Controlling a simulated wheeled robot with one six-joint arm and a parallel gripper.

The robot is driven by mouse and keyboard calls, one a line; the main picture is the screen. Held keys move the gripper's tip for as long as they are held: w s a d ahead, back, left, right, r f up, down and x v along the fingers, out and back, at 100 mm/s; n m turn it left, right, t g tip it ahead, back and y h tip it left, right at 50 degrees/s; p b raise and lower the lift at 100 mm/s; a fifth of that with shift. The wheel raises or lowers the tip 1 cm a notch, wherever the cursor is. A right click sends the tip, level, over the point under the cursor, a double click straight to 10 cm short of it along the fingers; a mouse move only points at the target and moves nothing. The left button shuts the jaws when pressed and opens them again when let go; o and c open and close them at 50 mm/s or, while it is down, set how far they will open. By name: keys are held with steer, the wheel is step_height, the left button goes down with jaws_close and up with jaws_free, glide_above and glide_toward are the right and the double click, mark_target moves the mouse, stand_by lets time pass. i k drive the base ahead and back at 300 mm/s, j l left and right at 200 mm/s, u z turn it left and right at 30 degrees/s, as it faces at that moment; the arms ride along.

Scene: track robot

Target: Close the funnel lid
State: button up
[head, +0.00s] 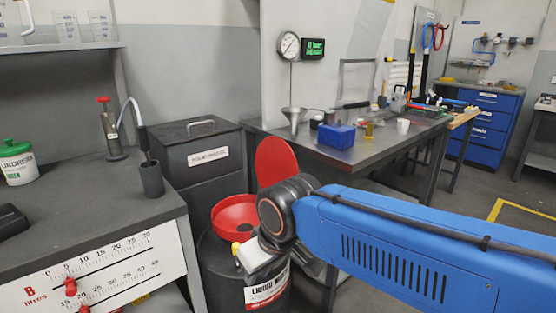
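The red funnel (232,217) sits on top of a dark drum (215,262) labelled as liquid waste. Its round red lid (274,162) stands raised, roughly upright, at the funnel's back right side. My blue arm reaches in from the right, and its dark wrist is in front of the funnel's right side and below the lid. My gripper (243,262) is low at the front of the funnel, near a small yellow piece. Its fingers are too small and covered to tell if they are open or shut. The wrist hides the funnel's right edge and the lid's lower part.
A grey workbench (85,200) with a pump bottle and a dark cup stands on the left. A dark lidded bin (200,150) is behind the funnel. A table (360,152) with a blue box (336,137) and tools stands behind my arm. Open air surrounds the raised lid's upper part.

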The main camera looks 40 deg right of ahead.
mark_target(276, 161)
steer(key=l+u, duration=0.15)
steer(key=l, duration=0.25)
steer(key=k+l+u, duration=0.1)
steer(key=l, duration=0.3)
steer(key=k+l+u, duration=0.15)
steer(key=l, duration=0.25)
steer(key=l+u, duration=0.1)
steer(key=l, duration=0.3)
steer(key=k+l+u, duration=0.15)
steer(key=l, duration=0.2)
steer(key=k+l+u, duration=0.1)
steer(key=l, duration=0.3)
steer(key=k+l, duration=0.15)
steer(key=l, duration=0.25)
steer(key=k+l+u, duration=0.1)
steer(key=l, duration=0.3)
steer(key=k+l+u, duration=0.1)
steer(key=k+l, duration=0.35)
steer(key=l, duration=0.3)
